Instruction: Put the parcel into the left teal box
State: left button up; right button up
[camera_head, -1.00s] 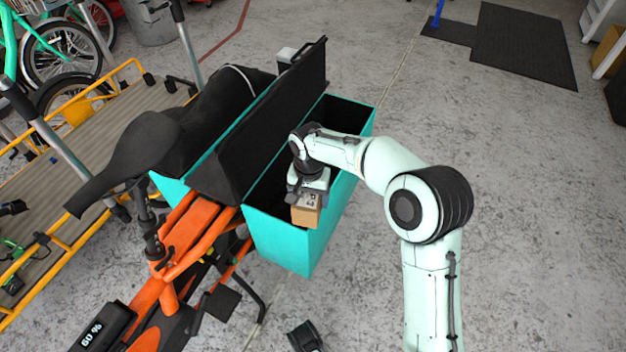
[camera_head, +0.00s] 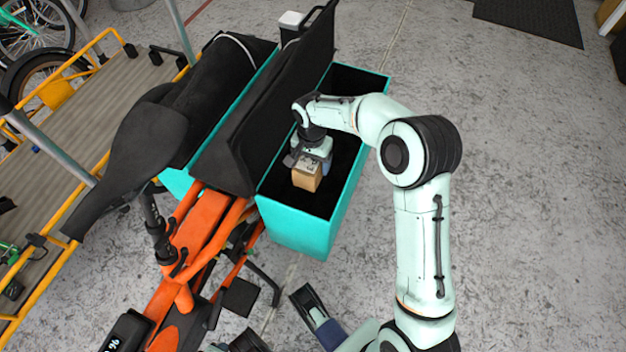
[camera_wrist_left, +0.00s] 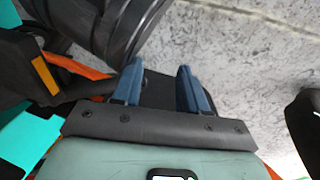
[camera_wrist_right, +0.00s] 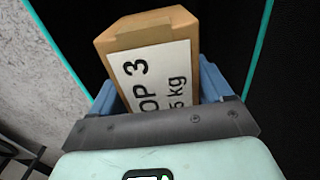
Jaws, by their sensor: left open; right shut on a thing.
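The parcel (camera_head: 307,180) is a small brown carton with a white printed label. My right gripper (camera_head: 308,164) is shut on it. The right wrist view shows the parcel (camera_wrist_right: 146,62) between the blue fingers, tilted, with black box interior around it. In the head view it is within the opening of the teal box on the picture's right (camera_head: 298,232); how deep it hangs I cannot tell. The other teal box (camera_head: 176,182) lies left of the black divider, mostly hidden by the black saddle and cover. My left gripper (camera_wrist_left: 158,88) is open and empty near the orange frame.
The orange cargo bike frame (camera_head: 200,228) runs below the boxes. A tall black panel (camera_head: 262,118) stands along the box's left side. A yellow-railed cart (camera_head: 80,112) stands at left.

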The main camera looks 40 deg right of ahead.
pick_arm(q)
jog(key=s+a+f+g+b, duration=0.1)
jog(key=s+f+g+b, duration=0.2)
jog(key=s+f, duration=0.2)
jog(key=shift+s+f, duration=0.3)
jog(key=shift+s, duration=1.05)
pick_arm(e)
jog(key=shift+w+f, duration=0.1)
jog(key=shift+f, duration=7)
pick_arm(q)
jog(key=shift+s+f+b, duration=0.1)
jog(key=shift+b, duration=0.25)
pick_arm(e)
jog(key=shift+f, duration=0.1)
jog(key=o, duration=1.4)
jog(key=shift+f, duration=0.1)
pick_arm(q)
jog(key=w+r+t+p, duration=0.2)
jog(key=w+r+p, duration=0.1)
jog(key=w, duration=0.3)
jog(key=shift+w+d+r+t, duration=0.3)
jog(key=shift+d+r, duration=0.1)
jog(key=shift+r, duration=0.35)
pick_arm(e)
notch_tip(320, 180, up, 12)
jog(key=shift+r, duration=0.2)
